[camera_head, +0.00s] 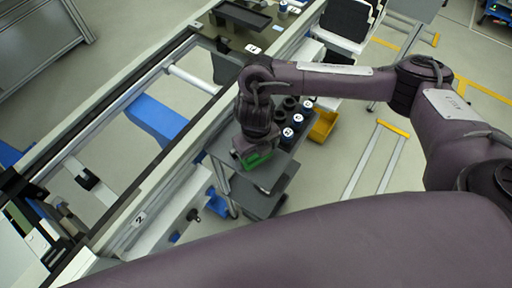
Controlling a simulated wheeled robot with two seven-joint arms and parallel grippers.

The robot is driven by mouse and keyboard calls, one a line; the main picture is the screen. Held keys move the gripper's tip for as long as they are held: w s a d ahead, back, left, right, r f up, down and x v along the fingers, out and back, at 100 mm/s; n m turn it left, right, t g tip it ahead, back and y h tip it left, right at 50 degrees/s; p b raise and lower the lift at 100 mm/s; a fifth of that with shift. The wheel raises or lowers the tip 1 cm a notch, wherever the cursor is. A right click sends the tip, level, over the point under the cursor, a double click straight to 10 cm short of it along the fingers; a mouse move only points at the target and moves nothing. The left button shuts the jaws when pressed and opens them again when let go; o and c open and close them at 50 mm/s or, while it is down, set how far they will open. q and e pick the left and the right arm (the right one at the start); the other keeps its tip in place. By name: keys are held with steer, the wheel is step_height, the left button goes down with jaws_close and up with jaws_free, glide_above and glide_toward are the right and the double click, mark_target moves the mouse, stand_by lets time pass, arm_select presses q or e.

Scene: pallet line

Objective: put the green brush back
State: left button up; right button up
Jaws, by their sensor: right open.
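My right gripper (246,150) reaches down over the small grey cart (268,176) in the middle of the view. It is open. A green thing (257,160), likely the green brush, shows right at its fingertips, over the cart top. The gripper hides most of it, and I cannot tell whether the fingers touch it. My left gripper is out of view.
Several dark round holders with white and blue labels (288,133) stand on the cart, right of the gripper. A yellow bin (323,126) is at the cart's far right. The long conveyor frame (165,165) runs left of the cart, with a black tray (243,15) at its far end.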

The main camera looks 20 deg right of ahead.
steer(key=shift+r, duration=0.35)
step_height(320, 180, up, 12)
steer(key=p, duration=0.1)
steer(key=shift+f, duration=0.2)
stand_by(0.4)
